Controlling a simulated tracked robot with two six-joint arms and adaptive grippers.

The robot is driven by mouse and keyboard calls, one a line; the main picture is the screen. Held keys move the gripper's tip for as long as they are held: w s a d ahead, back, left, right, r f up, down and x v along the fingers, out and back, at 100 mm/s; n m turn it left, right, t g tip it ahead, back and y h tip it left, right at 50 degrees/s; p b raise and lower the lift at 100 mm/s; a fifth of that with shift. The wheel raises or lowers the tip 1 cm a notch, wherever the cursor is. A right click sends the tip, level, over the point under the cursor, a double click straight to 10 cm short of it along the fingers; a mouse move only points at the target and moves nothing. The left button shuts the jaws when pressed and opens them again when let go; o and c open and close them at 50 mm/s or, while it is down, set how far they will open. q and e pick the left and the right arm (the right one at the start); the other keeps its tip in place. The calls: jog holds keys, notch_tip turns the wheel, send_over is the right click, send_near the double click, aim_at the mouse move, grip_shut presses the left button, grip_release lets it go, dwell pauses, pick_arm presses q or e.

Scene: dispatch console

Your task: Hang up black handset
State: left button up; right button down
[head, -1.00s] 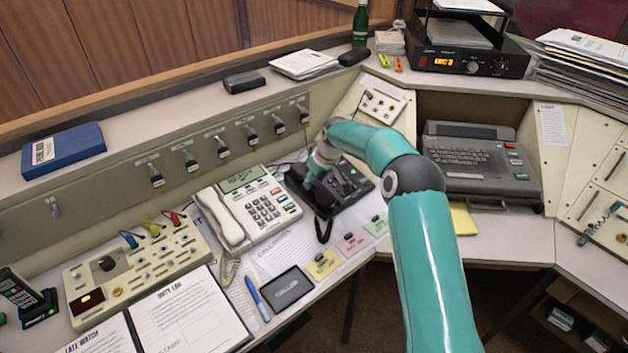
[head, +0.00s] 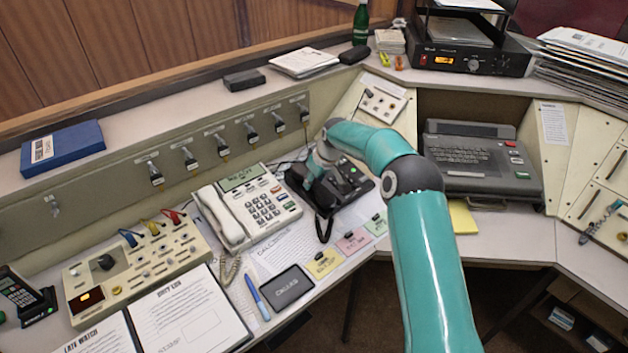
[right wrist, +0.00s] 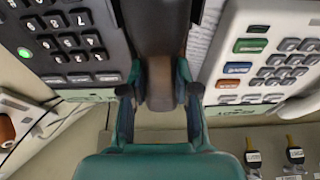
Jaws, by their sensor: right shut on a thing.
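The black handset (right wrist: 160,30) is between the fingers of my right gripper (right wrist: 160,95) in the right wrist view, and the gripper is shut on it. In the head view my right gripper (head: 318,172) points down at the left side of the black desk phone (head: 352,184), and the gripper and arm partly cover the handset (head: 324,196). The phone's keypad (right wrist: 72,40) shows beside the handset in the right wrist view. I cannot tell whether the handset rests fully in its cradle. A black cord (head: 323,230) hangs at the phone's front. My left gripper is out of view.
A white phone (head: 250,208) with its own handset stands close on the left. Paper notes (head: 324,263) and a black tablet-like pad (head: 286,287) lie in front. A grey keyboard terminal (head: 480,165) stands to the right. A row of plug switches (head: 220,145) lines the panel behind.

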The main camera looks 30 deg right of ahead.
jog(key=shift+f, duration=0.15)
dwell(0.8)
jog(key=shift+c, duration=1.4)
grip_release()
jog(key=shift+w+r+p+v, duration=0.1)
jog(key=shift+w+p+v, duration=0.15)
jog(key=shift+p+v, duration=0.6)
jog(key=shift+w+r+p+v, duration=0.1)
jog(key=shift+w+p+v, duration=0.15)
jog(key=shift+v, duration=1.15)
jog(key=shift+w+r+p+v, duration=0.1)
jog(key=shift+w+p+v, duration=0.3)
jog(key=shift+v, duration=0.75)
jog(key=shift+s+a, duration=0.1)
jog(key=shift+s, duration=0.05)
